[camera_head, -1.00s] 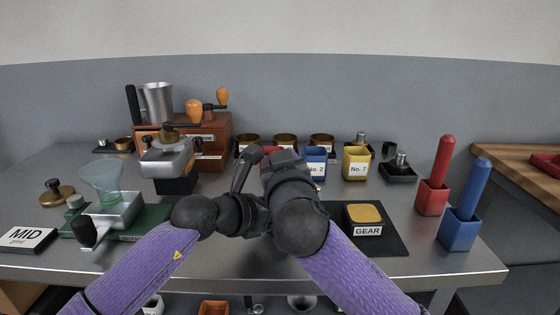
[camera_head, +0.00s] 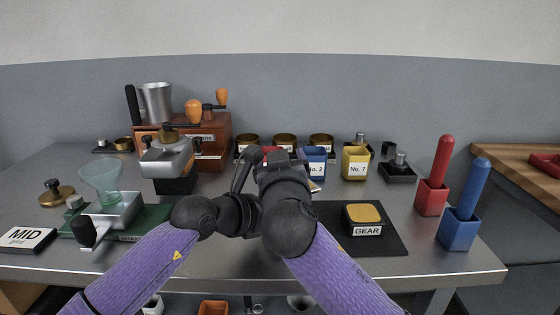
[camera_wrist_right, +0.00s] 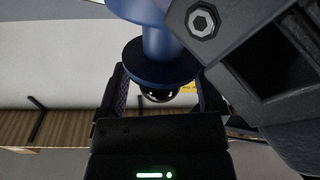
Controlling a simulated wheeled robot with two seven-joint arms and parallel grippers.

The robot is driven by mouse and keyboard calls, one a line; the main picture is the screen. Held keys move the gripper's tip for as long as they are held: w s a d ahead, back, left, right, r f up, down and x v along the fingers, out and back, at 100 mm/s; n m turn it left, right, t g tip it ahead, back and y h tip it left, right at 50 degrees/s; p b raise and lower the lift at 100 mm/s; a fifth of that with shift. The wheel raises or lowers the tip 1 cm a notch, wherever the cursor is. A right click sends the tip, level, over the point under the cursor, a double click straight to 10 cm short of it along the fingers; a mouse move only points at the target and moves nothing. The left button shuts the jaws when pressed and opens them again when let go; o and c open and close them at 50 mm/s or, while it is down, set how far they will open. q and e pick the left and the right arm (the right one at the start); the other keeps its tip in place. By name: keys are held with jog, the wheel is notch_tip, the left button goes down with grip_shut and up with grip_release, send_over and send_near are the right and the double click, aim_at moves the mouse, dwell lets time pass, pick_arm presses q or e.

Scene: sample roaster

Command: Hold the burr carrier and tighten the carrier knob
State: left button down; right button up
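In the head view both my forearms meet at the table's middle, and my dark wrists hide most of the work between them. My left gripper (camera_head: 243,170) is partly visible there; its fingertips are hidden. My right gripper (camera_head: 282,158) is just right of it, pointing away. In the right wrist view, my right gripper's fingers (camera_wrist_right: 160,92) stand apart on either side of a dark round disc (camera_wrist_right: 158,76) with a glossy black ball under it. A blue cylinder (camera_wrist_right: 165,35) rises from the disc. I cannot tell whether the fingers press on the disc, or which part is the carrier knob.
A dark grey block with a hex bolt (camera_wrist_right: 202,22) crowds the right wrist view's upper right. A No. 7 yellow bin (camera_head: 356,163) and blue bin (camera_head: 316,160) stand behind my wrists. A GEAR box (camera_head: 365,219) sits right, on a black mat.

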jog(key=s, duration=1.2)
jog(key=shift+d, duration=0.4)
jog(key=w+d+f+m+g+y, duration=0.2)
jog(key=w+m+g+y, duration=0.15)
jog(key=m, duration=0.55)
jog(key=w+d+f+m+g+y, duration=0.1)
jog(key=w+d+m+g+y, duration=0.2)
jog(key=m, duration=0.6)
jog(key=s+d+r+m+y, duration=0.25)
jog(key=m+y, duration=0.35)
jog(key=m, duration=0.3)
jog(key=x, duration=0.7)
jog(key=r+x, duration=0.1)
jog(key=x, duration=0.3)
jog(key=shift+w, duration=0.4)
